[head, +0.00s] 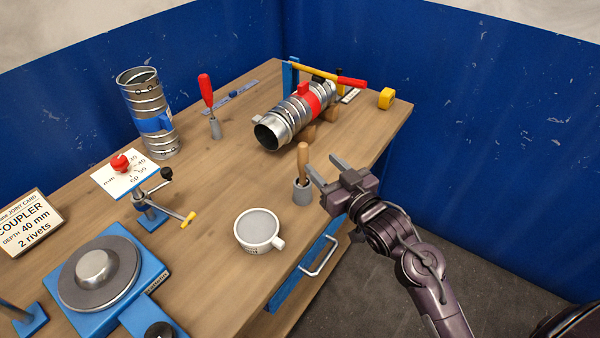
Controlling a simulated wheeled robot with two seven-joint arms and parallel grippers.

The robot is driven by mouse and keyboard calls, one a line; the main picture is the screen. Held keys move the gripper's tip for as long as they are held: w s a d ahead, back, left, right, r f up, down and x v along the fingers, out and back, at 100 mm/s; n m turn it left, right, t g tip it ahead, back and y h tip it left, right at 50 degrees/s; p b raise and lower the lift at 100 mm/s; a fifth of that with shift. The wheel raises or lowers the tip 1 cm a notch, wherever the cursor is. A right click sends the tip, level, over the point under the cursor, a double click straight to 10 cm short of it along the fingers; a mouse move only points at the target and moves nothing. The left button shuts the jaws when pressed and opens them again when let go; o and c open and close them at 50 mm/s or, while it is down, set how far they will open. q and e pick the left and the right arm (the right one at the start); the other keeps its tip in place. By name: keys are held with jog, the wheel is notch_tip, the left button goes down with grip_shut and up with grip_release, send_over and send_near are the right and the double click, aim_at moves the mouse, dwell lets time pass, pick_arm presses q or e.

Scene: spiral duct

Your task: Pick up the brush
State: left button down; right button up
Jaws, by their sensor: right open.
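The brush (303,160) shows as a wooden handle standing nearly upright in a small grey holder (302,193) near the right edge of the workbench. Its lower end is hidden inside the holder. My right gripper (326,169) is open and empty, just to the right of the brush, with its two fingers pointing left towards the handle. The fingers look apart from the handle; the exact gap is hard to tell. My left gripper is not in view.
A grey-filled white mug (258,229) stands left of the holder on the wooden bench (215,270). A spiral duct (290,120) with a red clamp lies behind. An upright duct (149,115), red-handled tool (206,92) and clamp stand farther left. A drawer handle (320,257) juts from the front.

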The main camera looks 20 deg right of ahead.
aim_at(306, 150)
jog(key=p+x, duration=0.1)
jog(key=x, duration=0.1)
jog(key=p+x, duration=0.1)
jog(key=x, duration=0.1)
jog(key=a+r+p+x, duration=0.1)
jog(key=x, duration=0.2)
jog(key=shift+s, duration=0.15)
jog(key=shift+w+a+f, duration=0.1)
jog(key=shift+w+f, duration=0.1)
jog(key=shift+w, duration=0.25)
grip_shut()
